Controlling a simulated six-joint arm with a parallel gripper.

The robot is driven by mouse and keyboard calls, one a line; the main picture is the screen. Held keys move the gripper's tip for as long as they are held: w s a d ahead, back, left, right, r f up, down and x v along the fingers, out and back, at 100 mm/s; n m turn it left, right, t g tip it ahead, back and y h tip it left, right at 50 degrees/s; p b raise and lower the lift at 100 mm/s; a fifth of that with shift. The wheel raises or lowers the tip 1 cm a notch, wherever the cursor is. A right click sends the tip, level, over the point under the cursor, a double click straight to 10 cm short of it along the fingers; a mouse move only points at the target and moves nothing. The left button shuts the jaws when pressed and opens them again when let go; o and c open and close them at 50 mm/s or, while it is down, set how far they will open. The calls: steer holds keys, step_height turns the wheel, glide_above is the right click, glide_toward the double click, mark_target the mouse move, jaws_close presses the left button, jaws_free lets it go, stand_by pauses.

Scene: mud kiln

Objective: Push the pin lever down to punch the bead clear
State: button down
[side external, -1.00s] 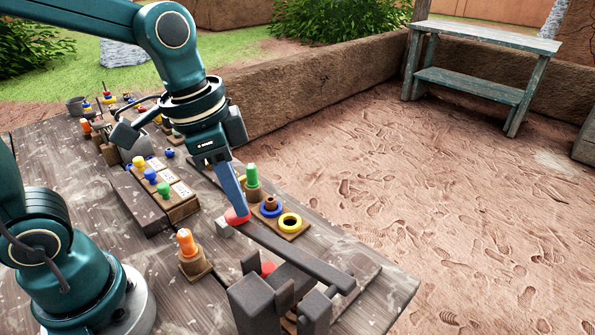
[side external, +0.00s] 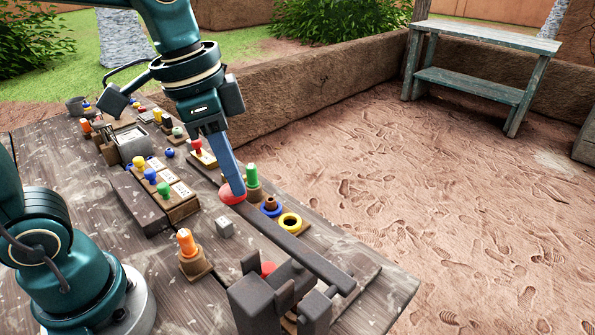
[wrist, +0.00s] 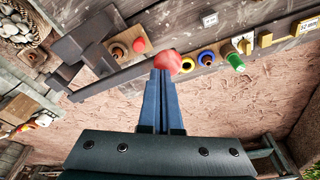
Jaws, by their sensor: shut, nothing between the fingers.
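The pin lever is a long dark bar (side external: 305,250) with a red knob (side external: 232,193) at its far end. Its near end is at a dark block stand (side external: 262,305). The lever and its red knob (wrist: 167,61) also show in the wrist view. My gripper (side external: 237,191) is shut, its blue fingers pointing down at the knob, with nothing between them. The fingertips overlap the knob in both views; I cannot tell if they touch it. A red round piece (side external: 268,268), maybe the bead, is partly hidden by the lever and stand; it sits on a brown block in the wrist view (wrist: 140,45).
A grey cube (side external: 224,227) and an orange peg on a brown base (side external: 187,243) stand left of the lever. A green peg (side external: 252,176), a blue ring (side external: 271,209) and a yellow ring (side external: 290,222) stand beside it. Several coloured knobs on a block (side external: 163,190) lie farther left.

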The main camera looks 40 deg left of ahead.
step_height(320, 180, up, 10)
steer(key=shift+r, duration=0.25)
stand_by(1.1)
steer(key=s+a+f+n+t, duration=0.1)
steer(key=s+f+n+t, duration=0.1)
steer(key=f, duration=0.4)
steer(key=s+a+f+n+t+y, duration=0.1)
steer(key=s+a+f+n, duration=0.1)
steer(key=f, duration=0.4)
steer(key=shift+s+a+n+t, duration=0.25)
steer(key=shift+s+n+t, duration=0.15)
steer(key=shift+s+n, duration=0.5)
